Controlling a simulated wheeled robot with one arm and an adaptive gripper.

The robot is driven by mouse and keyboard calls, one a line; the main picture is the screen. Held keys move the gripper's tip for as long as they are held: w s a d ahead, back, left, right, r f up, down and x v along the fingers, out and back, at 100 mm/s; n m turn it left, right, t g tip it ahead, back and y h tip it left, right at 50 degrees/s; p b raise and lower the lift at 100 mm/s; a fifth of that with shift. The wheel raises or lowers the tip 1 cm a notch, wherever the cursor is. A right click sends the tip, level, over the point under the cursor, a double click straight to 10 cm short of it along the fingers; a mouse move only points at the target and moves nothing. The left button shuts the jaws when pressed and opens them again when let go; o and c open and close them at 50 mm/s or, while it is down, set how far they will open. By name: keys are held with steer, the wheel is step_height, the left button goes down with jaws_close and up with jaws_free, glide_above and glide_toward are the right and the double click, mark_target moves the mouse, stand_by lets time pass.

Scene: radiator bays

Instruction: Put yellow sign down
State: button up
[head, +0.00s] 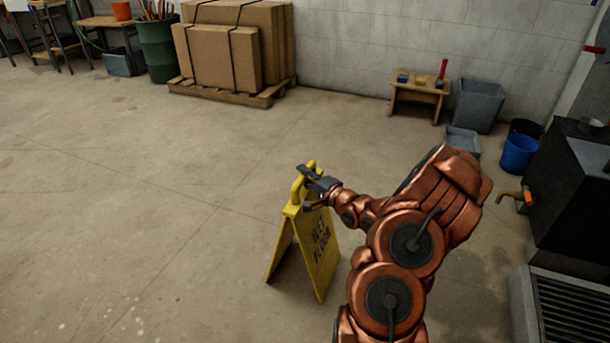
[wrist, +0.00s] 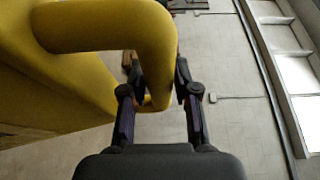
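The yellow sign (head: 319,247) is an A-frame with "WET FLOOR" lettering and a loop handle on top. In the head view it is upright with its legs spread, at or just above the floor; I cannot tell if the feet touch. My gripper (head: 312,183) is at the handle. The sign's panel fills the left of that view. My arm stands just right of the sign in the head view.
Open concrete floor (head: 130,220) lies left of and behind the sign. Strapped boxes on a pallet (head: 228,95), a green drum (head: 157,48) and a small wooden stool (head: 418,92) stand along the back.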

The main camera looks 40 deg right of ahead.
mark_target(306, 199)
steer(key=o, duration=0.3)
steer(key=shift+s+d+p, duration=0.65)
steer(key=shift+s+p, duration=1.05)
steer(key=shift+s, duration=4.25)
steer(key=w+a+f+n+g, duration=0.1)
steer(key=n+g, duration=0.1)
steer(key=w+a+f+n+g, duration=0.1)
steer(key=g, duration=0.1)
steer(key=w+a+f+n+g, duration=0.1)
steer(key=n+g, duration=0.1)
steer(key=shift+w+f+n+h, duration=0.1)
steer(key=shift+w+n+h, duration=0.2)
steer(key=shift+w+h, duration=0.1)
steer(key=s+a+r+n+g, duration=0.3)
steer(key=s+a+r+g, duration=0.2)
steer(key=s+a, duration=0.4)
steer(key=s+a+r+n+g, duration=0.4)
steer(key=s+a, duration=0.5)
steer(key=s, duration=0.5)
steer(key=s+a+r+n+g, duration=0.4)
steer(key=s+a+r+g, duration=0.1)
steer(key=s+a, duration=0.5)
steer(key=shift+s+r+g+h, duration=0.4)
steer(key=shift+s+g, duration=0.5)
